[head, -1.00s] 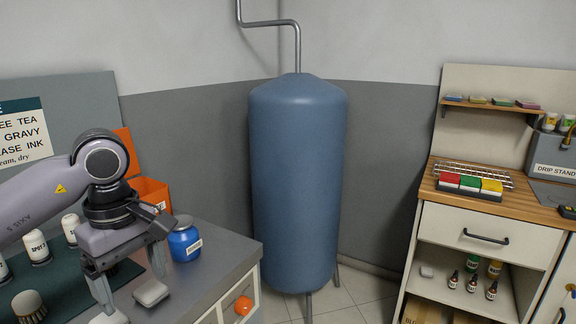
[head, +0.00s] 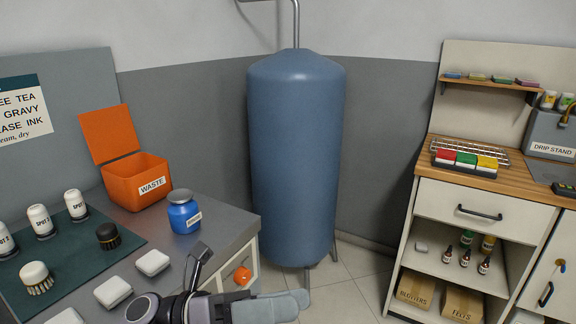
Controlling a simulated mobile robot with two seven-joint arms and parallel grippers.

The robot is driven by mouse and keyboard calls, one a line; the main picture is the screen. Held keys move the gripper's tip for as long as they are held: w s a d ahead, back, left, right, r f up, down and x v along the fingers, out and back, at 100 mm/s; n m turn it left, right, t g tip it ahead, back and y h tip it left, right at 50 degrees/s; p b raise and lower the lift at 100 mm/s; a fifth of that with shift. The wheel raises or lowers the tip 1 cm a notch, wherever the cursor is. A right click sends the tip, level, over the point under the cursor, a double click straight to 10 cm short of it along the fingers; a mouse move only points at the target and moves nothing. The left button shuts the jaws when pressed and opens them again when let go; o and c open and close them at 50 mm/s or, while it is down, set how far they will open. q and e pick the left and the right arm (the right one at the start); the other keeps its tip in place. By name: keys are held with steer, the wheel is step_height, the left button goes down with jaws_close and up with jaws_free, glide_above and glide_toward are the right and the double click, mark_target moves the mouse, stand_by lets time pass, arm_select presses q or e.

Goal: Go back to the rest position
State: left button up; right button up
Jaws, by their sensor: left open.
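My left gripper (head: 292,303) shows at the bottom edge, low in front of the grey workbench (head: 225,232). Its grey fingers point right, and nothing shows between them. Part of the gripper and most of the left arm are cut off by the frame. My right gripper is out of view.
An orange waste bin (head: 135,190) with its lid up, a blue jar (head: 184,215), several white bottles, brushes and white blocks (head: 152,262) stand on the bench. A blue tank (head: 294,160) stands behind. The shelf cabinet (head: 485,225) is at right. Bare floor (head: 345,290) lies between.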

arm_select(q)
steer(key=w+a+f+n+t+y, duration=0.2)
steer(key=a+f+n+t+y, duration=0.6)
steer(key=n, duration=0.8)
steer(key=w+a+f+n+t+y, duration=0.2)
steer(key=a+f+n+t+y, duration=0.2)
steer(key=f+n+t, duration=0.85)
steer(key=s+a+f+n+g+y, duration=0.3)
steer(key=s+f+n+g, duration=0.1)
steer(key=s+f+n, duration=0.2)
steer(key=s+a+f+n+g+y, duration=0.3)
steer(key=s+a+f+n+g, duration=0.1)
steer(key=s+f+n+g, duration=0.1)
steer(key=s+f+n, duration=0.1)
steer(key=s+n, duration=0.1)
steer(key=n, duration=0.1)
steer(key=shift+a+f+y, duration=0.25)
steer(key=shift+f+y, duration=0.1)
steer(key=shift+y, duration=0.05)
steer(key=shift+n, duration=0.25)
